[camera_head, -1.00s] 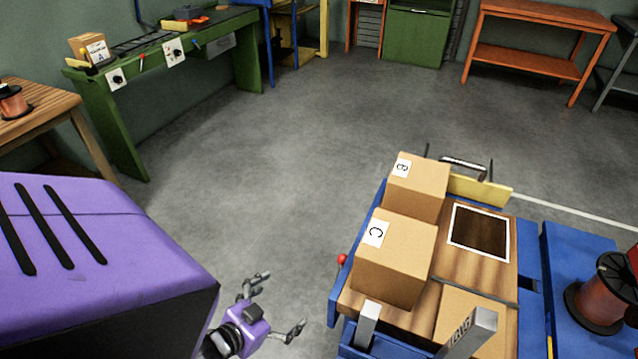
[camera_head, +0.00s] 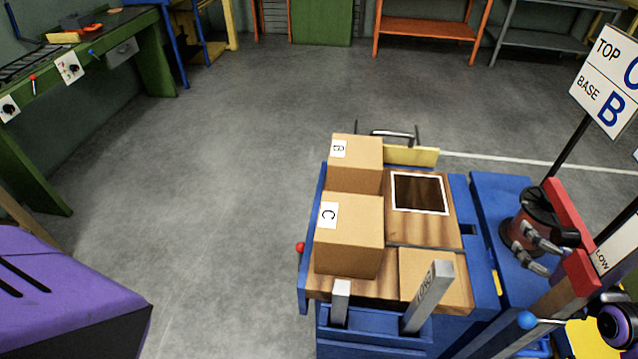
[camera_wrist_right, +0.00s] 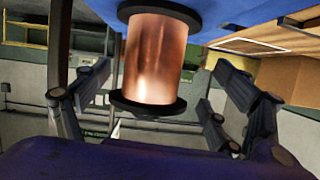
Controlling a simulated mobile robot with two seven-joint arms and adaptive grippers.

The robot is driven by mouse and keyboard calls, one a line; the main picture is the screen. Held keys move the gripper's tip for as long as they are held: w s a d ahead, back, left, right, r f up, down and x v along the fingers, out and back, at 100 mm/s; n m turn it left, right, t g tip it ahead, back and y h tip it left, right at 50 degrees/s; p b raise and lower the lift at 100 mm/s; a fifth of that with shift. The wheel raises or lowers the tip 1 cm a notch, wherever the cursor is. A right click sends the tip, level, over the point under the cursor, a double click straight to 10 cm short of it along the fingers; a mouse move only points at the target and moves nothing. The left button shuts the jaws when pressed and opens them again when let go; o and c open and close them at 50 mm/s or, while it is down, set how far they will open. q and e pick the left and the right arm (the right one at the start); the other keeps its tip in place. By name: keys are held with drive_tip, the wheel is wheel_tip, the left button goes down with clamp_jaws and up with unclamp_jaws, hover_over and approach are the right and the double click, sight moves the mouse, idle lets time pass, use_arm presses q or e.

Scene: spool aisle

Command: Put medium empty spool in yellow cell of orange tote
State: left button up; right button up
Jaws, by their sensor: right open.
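A spool wound with copper-coloured material (camera_head: 522,233), with black end flanges, stands upright on a blue surface at the right of the head view. My right gripper (camera_head: 525,243) is open, its fingers reaching in from the right at the spool. In the right wrist view the spool (camera_wrist_right: 158,55) appears between the spread fingers of the open gripper (camera_wrist_right: 155,105), and I cannot tell whether they touch it. A medium empty spool and an orange tote with a yellow cell cannot be made out. My left gripper is out of view.
A blue cart (camera_head: 375,338) carries box B (camera_head: 356,163), box C (camera_head: 349,235) and upright grey metal pieces. Open grey floor (camera_head: 230,180) lies left of the cart.

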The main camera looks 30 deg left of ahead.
drive_tip(key=shift+w+r, duration=0.1)
drive_tip(key=shift+r, duration=0.25)
drive_tip(key=shift+w+g, duration=0.1)
drive_tip(key=shift+g, duration=0.2)
drive_tip(key=x, duration=0.5)
drive_tip(key=b+x, duration=0.1)
drive_tip(key=x, duration=0.2)
drive_tip(key=shift+w+d+f, duration=0.1)
drive_tip(key=shift+d, duration=0.3)
drive_tip(key=c, duration=2.1)
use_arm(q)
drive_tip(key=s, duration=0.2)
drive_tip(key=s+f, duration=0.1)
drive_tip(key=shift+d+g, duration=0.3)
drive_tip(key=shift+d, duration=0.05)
use_arm(e)
drive_tip(key=shift+r, duration=0.35)
